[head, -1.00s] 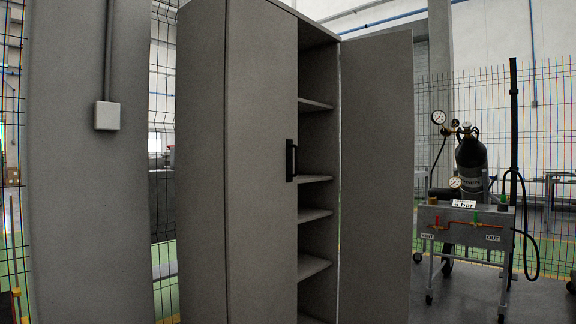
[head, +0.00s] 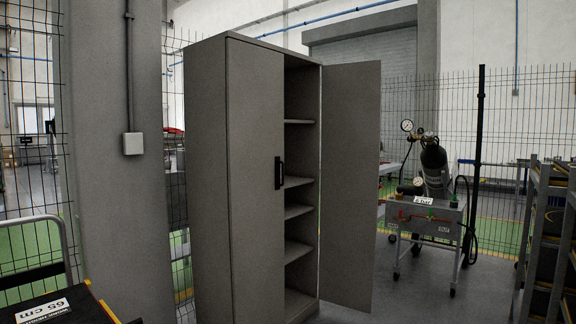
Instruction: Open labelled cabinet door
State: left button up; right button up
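A tall grey cabinet (head: 208,180) stands in the middle of the head view. Its right door (head: 350,190) is swung wide open to the right and shows several shelves (head: 298,211) inside, which look empty. Its left door (head: 255,190) is shut and carries a black upright handle (head: 279,173) near its free edge. I can make out no label on either door. Neither of my grippers is in view.
A grey pillar (head: 110,220) stands left of the cabinet. A wheeled cart with gauges and a dark cylinder (head: 425,215) stands to the right, a shelf rack (head: 545,240) at the right edge. Floor shows between cabinet and cart.

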aim_at(254, 76)
jog(key=z, duration=0.5)
jog(key=i, duration=2.05)
jog(key=z, duration=0.2)
